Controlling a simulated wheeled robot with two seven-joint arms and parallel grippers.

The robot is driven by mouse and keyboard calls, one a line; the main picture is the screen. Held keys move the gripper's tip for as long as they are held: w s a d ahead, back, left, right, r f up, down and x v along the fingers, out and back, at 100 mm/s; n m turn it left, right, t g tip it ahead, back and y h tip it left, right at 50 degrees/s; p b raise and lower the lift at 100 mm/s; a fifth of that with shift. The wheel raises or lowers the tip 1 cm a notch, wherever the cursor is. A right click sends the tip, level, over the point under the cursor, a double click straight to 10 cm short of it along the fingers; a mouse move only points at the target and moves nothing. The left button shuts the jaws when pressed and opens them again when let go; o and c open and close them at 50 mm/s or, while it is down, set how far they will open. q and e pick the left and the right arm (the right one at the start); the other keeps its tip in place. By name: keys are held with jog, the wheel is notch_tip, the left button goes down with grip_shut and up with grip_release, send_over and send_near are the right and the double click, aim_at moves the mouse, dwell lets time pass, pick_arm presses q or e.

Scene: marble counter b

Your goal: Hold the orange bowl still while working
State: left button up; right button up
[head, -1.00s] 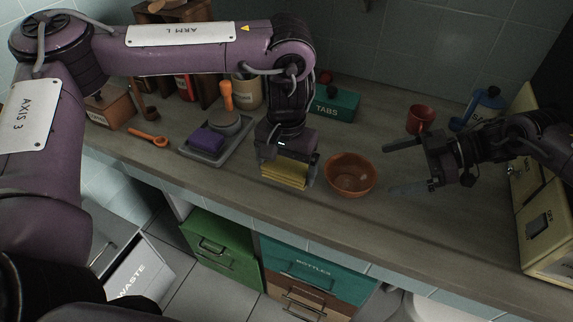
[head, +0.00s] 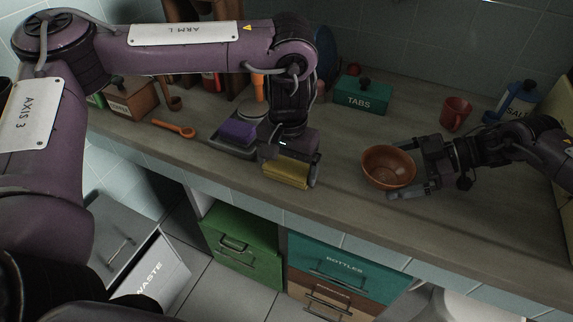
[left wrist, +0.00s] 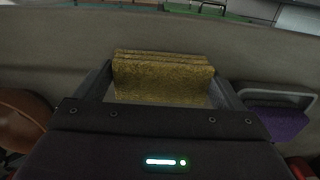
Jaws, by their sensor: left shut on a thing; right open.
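The orange bowl (head: 389,174) stands upright on the counter, right of centre in the head view. Part of it shows at the left edge of the left wrist view (left wrist: 18,122). My right gripper (head: 402,170) is open, its two fingers reaching along the near and far sides of the bowl's right part; I cannot tell whether they touch it. My left gripper (head: 289,172) is shut on a yellow folded cloth or sponge (head: 286,175), left of the bowl and apart from it. The yellow piece shows between the fingers in the left wrist view (left wrist: 162,80).
A grey tray (left wrist: 268,87) with a purple sponge (head: 238,130) lies left of my left gripper. A teal TABS box (head: 361,97), a red mug (head: 456,113) and a blue bottle (head: 515,103) stand behind. An orange spoon (head: 175,129) lies at left. The counter's front edge is near.

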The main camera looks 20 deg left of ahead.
pick_arm(q)
jog(key=shift+s+a, duration=0.1)
jog(key=shift+a, duration=0.05)
pick_arm(e)
jog(key=shift+s+a, duration=0.1)
jog(key=shift+a, duration=0.15)
jog(key=shift+c, duration=0.3)
jog(key=c, duration=0.9)
pick_arm(q)
jog(key=w+d+r+m, duration=0.4)
jog(key=d+r+m, duration=0.3)
jog(key=d+r, duration=0.1)
jog(key=w+d+r+m, duration=0.4)
jog(key=d+r+m, duration=0.2)
jog(key=d+r, duration=0.3)
pick_arm(e)
jog(key=shift+d, duration=0.1)
pick_arm(q)
notch_tip(320, 180, down, 7)
jog(key=shift+a+m, duration=0.25)
jog(key=shift+m, duration=0.05)
